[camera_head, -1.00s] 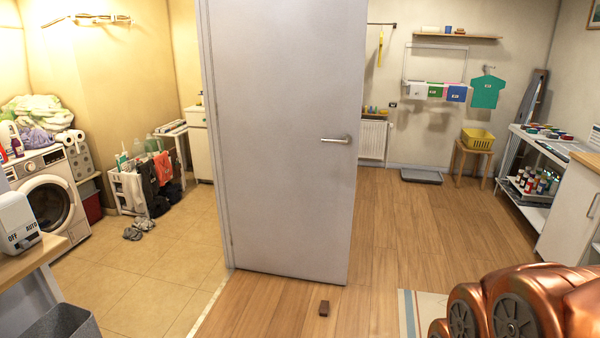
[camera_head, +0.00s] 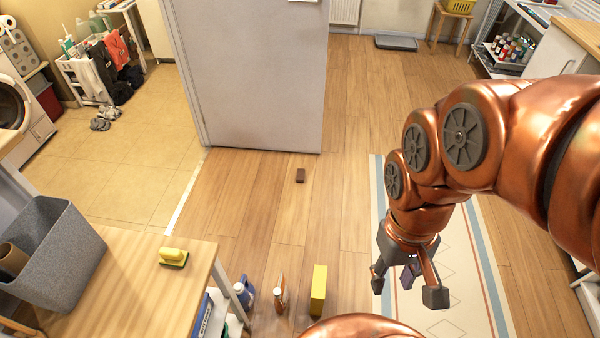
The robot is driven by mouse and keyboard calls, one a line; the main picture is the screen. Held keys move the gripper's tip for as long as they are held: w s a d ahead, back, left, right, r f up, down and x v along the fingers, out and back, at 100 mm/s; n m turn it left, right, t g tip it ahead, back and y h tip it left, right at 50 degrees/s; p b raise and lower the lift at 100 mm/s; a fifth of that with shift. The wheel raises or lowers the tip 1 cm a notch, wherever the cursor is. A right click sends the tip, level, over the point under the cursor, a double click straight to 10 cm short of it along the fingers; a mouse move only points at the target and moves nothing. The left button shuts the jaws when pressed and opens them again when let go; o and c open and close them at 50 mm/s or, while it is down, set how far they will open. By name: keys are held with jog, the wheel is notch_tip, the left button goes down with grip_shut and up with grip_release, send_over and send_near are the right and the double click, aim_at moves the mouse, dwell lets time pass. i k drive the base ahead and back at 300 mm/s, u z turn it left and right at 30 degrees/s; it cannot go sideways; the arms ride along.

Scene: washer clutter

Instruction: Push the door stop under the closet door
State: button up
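The door stop is a small dark brown block (camera_head: 300,176) lying on the wood floor, in front of the closet door's lower edge and apart from it. The grey closet door (camera_head: 250,85) stands at the upper middle, with its bottom edge just beyond the block. My gripper (camera_head: 406,290) hangs at the lower right above the striped rug, fingers pointing down and spread apart. It is open and empty, to the right of the block and nearer to me.
Wood floor around the block is clear.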

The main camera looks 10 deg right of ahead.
aim_at(300, 176)
jog(key=z, duration=1.55)
jog(key=i, duration=2.45)
jog(key=u, duration=3.05)
jog(key=i, duration=1.7)
jog(key=u, duration=0.05)
